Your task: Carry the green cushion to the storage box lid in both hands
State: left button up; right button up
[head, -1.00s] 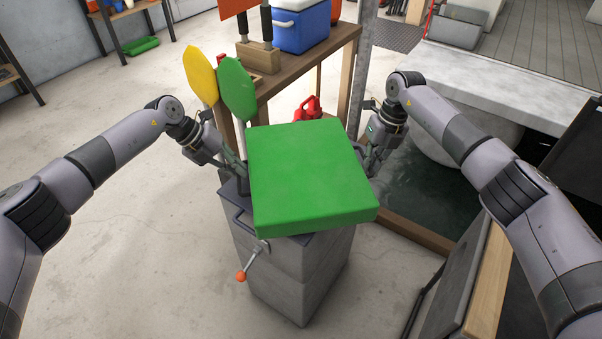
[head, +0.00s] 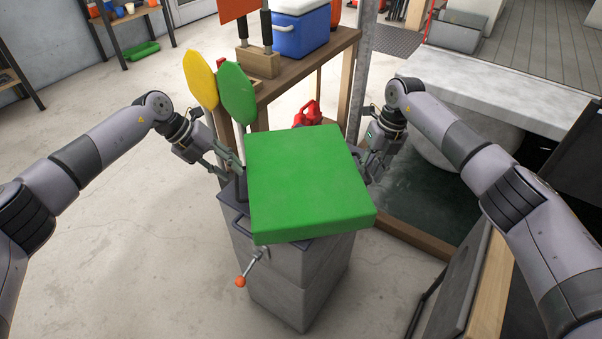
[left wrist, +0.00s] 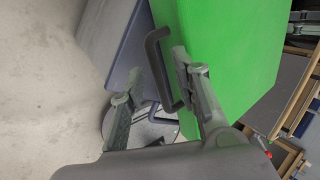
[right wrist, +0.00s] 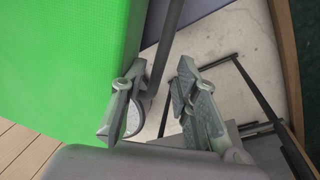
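The green cushion (head: 308,185) is a thick square slab on top of a grey block-like stand (head: 290,270). It is slightly turned and overhangs the stand's front. Dark bar handles show beside it in the left wrist view (left wrist: 152,42) and the right wrist view (right wrist: 166,50). My left gripper (left wrist: 160,75) is open at the cushion's left side, its fingers apart with the handle between them. My right gripper (right wrist: 152,92) is open at the right side, its fingers apart around a dark bar. I cannot tell whether either touches. I cannot tell which surface is the storage box lid.
A wooden bench (head: 320,60) with a blue cooler (head: 300,30) stands behind the stand. Yellow (head: 200,78) and green paddles (head: 237,92) rise behind the cushion's left side. A crank with an orange knob (head: 240,282) sticks out in front. The floor at left is clear.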

pick_arm(q)
jog(key=v, duration=0.4)
jog(key=shift+a+r, duration=0.3)
pick_arm(e)
notch_tip(320, 180, up, 12)
jog(key=d, duration=0.2)
jog(key=shift+w, duration=0.2)
jog(key=shift+f, duration=0.15)
